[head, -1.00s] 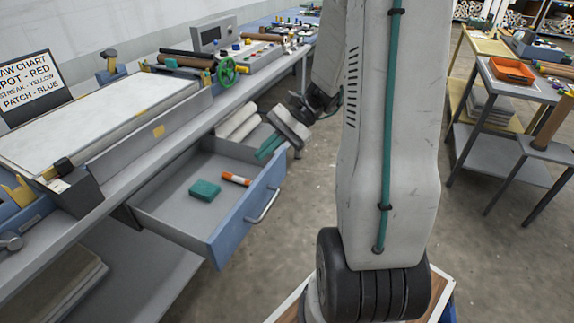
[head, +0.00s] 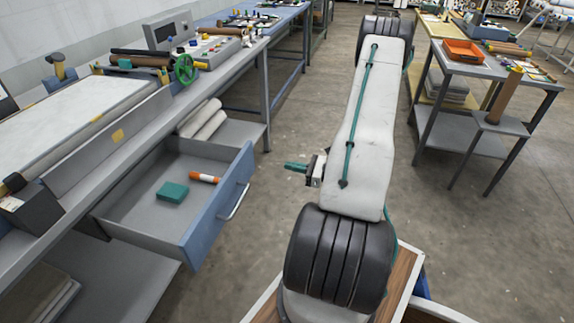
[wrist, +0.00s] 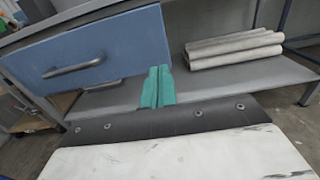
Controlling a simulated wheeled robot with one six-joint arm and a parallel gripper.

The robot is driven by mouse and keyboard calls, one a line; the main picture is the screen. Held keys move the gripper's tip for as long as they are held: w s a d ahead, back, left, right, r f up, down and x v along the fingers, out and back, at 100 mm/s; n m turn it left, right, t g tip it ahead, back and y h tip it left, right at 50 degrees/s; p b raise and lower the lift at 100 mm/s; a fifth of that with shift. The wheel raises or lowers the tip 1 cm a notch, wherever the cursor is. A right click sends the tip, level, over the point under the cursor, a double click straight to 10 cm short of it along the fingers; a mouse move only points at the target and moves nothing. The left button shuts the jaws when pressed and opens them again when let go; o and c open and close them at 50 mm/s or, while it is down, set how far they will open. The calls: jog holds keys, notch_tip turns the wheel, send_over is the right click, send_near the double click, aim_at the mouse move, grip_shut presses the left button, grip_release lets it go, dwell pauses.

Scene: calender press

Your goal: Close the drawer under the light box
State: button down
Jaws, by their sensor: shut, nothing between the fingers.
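The drawer (head: 218,212) under the light box (head: 62,120) is pulled out, with a blue front and a grey metal handle (head: 238,201). Inside lie a teal block (head: 172,192) and an orange-and-white tube (head: 204,177). My gripper (head: 296,167) has teal fingers and is to the right of the drawer front, apart from it. In the wrist view the gripper fingers (wrist: 157,86) are together and empty, to the right of the blue drawer front (wrist: 90,55) and its handle (wrist: 75,66).
White rolls (head: 204,120) lie on the lower shelf behind the drawer. The bench (head: 140,148) runs along the left. A grey table with an orange tray (head: 464,51) stands at the right. Floor is clear between the drawer and my arm.

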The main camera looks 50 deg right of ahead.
aim_at(252, 158)
jog(key=x, duration=1.1)
jog(key=shift+w+a, duration=0.1)
jog(key=shift+w, duration=0.2)
jog(key=shift+w, duration=0.1)
